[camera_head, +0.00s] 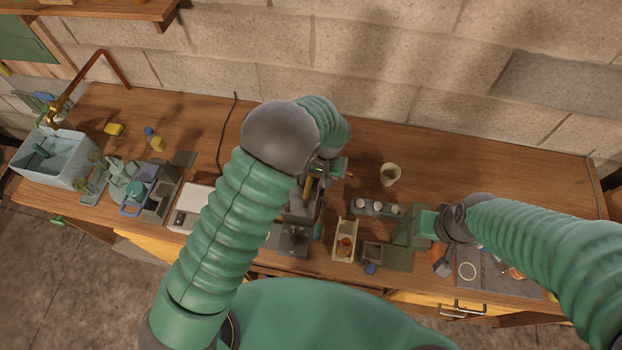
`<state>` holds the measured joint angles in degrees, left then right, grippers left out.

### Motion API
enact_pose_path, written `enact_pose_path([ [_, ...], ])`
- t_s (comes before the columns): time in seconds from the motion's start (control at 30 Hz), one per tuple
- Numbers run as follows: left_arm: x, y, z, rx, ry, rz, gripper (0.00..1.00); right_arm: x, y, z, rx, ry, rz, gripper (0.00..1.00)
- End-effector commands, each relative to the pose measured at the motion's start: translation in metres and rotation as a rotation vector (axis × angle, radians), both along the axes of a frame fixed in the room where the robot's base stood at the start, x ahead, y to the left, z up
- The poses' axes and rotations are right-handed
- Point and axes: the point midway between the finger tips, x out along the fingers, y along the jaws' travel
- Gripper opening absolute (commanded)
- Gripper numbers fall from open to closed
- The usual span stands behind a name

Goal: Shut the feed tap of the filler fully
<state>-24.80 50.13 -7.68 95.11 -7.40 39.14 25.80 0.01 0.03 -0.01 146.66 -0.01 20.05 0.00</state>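A dark grey machine, which looks like the filler (297,238), stands near the front of the bench at the middle. My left arm reaches over it and covers most of its upper part. My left gripper (338,167) is at the top of this machine, small and partly hidden behind my wrist. A yellow part (308,188) shows beside it. I cannot make out the feed tap or its position, nor whether the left fingers touch it. My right gripper (428,222) is over the right side of the bench, beside a green block (408,234); its fingers are not clear.
A beige cup (390,174) stands behind a rack of small jars (377,208). A cream tray (345,240) sits right of the machine. A pale basin (52,160) and copper pipe (88,72) are far left. The back right of the bench (500,165) is clear.

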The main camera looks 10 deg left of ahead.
Motion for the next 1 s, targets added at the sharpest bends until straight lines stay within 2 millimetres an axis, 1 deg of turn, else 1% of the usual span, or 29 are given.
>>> enact_pose_path([
  [0.03, -0.001, 0.003, -0.006, 0.002, 0.004, 0.001, 0.38, 0.000, 0.000, 0.007, 0.000, 0.000, 0.000, 0.36],
  [0.1, -0.002, 0.004, -0.015, 0.001, 0.001, 0.000, 0.38, 0.000, 0.000, 0.009, 0.000, 0.000, 0.000, 0.36],
  [0.2, -0.003, 0.005, -0.023, 0.000, -0.001, 0.000, 0.38, 0.000, 0.000, 0.010, 0.000, 0.000, 0.000, 0.36],
  [0.47, -0.001, 0.005, -0.026, 0.000, -0.002, 0.000, 0.38, 0.000, 0.000, 0.009, 0.000, 0.000, 0.000, 0.36],
  [0.7, 0.000, 0.004, -0.026, -0.001, -0.002, 0.000, 0.06, 0.000, 0.000, 0.009, 0.000, 0.000, 0.000, 0.36],
  [0.77, 0.000, 0.004, -0.026, -0.001, -0.003, -0.001, 0.00, 0.000, 0.000, 0.009, 0.000, 0.000, 0.000, 0.36],
  [1.0, -0.001, 0.003, -0.025, -0.002, -0.003, -0.002, 0.00, 0.000, 0.000, 0.009, 0.000, 0.000, 0.000, 0.36],
])
